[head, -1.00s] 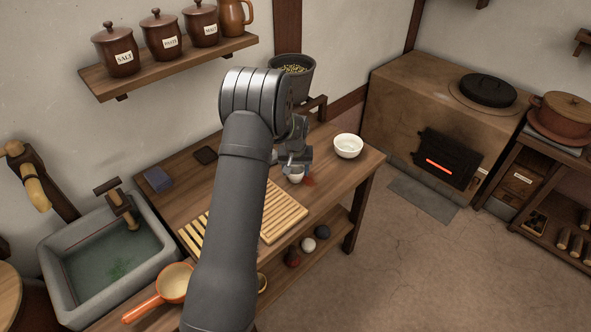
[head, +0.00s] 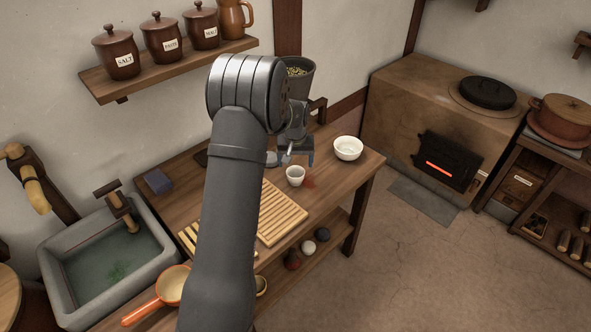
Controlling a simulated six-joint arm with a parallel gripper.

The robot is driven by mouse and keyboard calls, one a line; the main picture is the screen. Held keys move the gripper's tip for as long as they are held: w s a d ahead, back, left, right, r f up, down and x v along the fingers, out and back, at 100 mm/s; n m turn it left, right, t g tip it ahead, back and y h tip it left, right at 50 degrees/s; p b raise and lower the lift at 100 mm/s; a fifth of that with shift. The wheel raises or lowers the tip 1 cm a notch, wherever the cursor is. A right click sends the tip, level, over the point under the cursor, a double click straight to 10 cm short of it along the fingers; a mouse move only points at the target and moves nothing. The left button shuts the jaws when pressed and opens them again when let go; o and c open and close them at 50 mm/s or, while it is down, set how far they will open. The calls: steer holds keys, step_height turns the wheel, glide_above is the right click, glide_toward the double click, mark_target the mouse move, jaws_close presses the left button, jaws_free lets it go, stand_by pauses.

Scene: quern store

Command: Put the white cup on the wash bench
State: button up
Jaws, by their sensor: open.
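The white cup (head: 295,176) stands upright on the wooden bench (head: 331,186), just right of the slatted wooden rack and beside a reddish patch on the wood. My gripper (head: 290,160) is open and empty, above and behind the cup in the picture and apart from it. My arm hides part of the bench and of the slatted rack.
A white bowl (head: 348,148) stands right of the cup. The slatted rack (head: 283,212) lies left of it. A grain-filled dark bucket (head: 299,75) is behind my gripper. A stone sink (head: 72,290) and an orange-handled pan (head: 171,285) are at the left.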

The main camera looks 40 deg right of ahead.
step_height(320, 180, up, 6)
glide_above(296, 171)
steer(key=s+a, duration=0.3)
steer(key=shift+a+f, duration=0.15)
steer(key=f, duration=0.8)
steer(key=w+d+f, duration=0.1)
steer(key=f, duration=0.2)
steer(key=shift+w+d+f, duration=0.1)
steer(key=shift+f, duration=0.3)
steer(key=shift+d+r, duration=0.1)
step_height(296, 171, up, 2)
steer(key=shift+r, duration=0.35)
